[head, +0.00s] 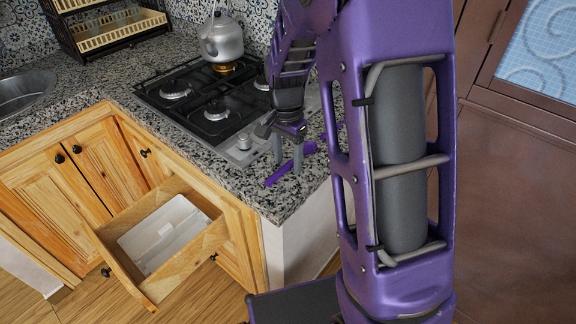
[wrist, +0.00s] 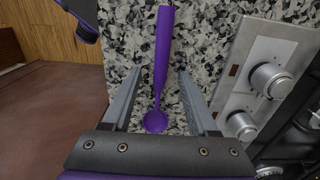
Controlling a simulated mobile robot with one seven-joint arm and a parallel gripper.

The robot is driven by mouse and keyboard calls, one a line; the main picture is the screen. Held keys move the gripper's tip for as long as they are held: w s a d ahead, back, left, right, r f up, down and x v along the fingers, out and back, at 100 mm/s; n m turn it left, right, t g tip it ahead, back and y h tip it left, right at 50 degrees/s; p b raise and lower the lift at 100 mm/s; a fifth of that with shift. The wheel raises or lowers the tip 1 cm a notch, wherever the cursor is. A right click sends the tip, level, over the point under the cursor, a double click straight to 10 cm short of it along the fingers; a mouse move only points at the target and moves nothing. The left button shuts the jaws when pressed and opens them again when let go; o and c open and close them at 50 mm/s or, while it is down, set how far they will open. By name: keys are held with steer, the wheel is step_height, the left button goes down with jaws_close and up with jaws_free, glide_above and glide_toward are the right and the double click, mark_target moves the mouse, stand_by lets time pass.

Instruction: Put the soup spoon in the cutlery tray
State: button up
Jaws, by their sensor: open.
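The soup spoon (wrist: 161,60) is purple and lies on the speckled stone counter. In the wrist view its handle points up and its round bowl is nearest my gripper. Part of it shows in the head view (head: 277,178) near the counter's front corner. My gripper (wrist: 160,80) is open, pointing down, with one finger on each side of the spoon; the fingers appear apart from it. It also shows in the head view (head: 288,166). The white cutlery tray (head: 150,222) sits inside the open wooden drawer, lower left of my gripper; it looks empty.
The open drawer (head: 118,272) sticks out below the counter (head: 215,160). The gas stove (head: 215,105) with a kettle (head: 221,42) is close behind my gripper. A dish rack (head: 110,30) and sink (head: 22,92) are farther left. A brown cabinet (head: 510,170) stands at right.

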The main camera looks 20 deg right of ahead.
jaws_close()
stand_by(0.3)
